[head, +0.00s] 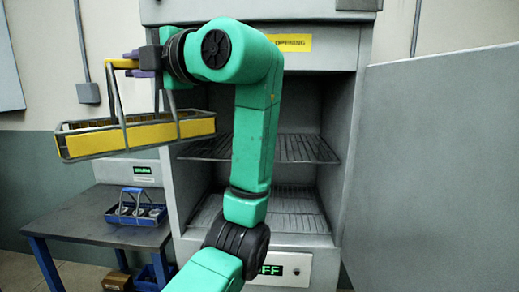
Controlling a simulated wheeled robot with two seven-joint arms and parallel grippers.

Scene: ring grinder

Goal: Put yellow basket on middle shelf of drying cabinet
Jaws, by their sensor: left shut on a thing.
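The yellow basket (140,135) hangs in the air at the left, in front of the wall and above the small table. It is slightly tilted, with its grey-and-yellow handle upward. My left gripper (136,63) is shut on the top of that handle. The drying cabinet (340,150) stands open in the middle. A wire shelf (300,148) crosses its middle and a lower rack (295,212) lies near its bottom; the visible part of both is empty. My green arm hides part of the interior. My right gripper is out of view.
The cabinet door (440,150) is swung open to the right. A cardboard box (116,281) lies below. A display reading OFF (285,269) is under the cabinet opening.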

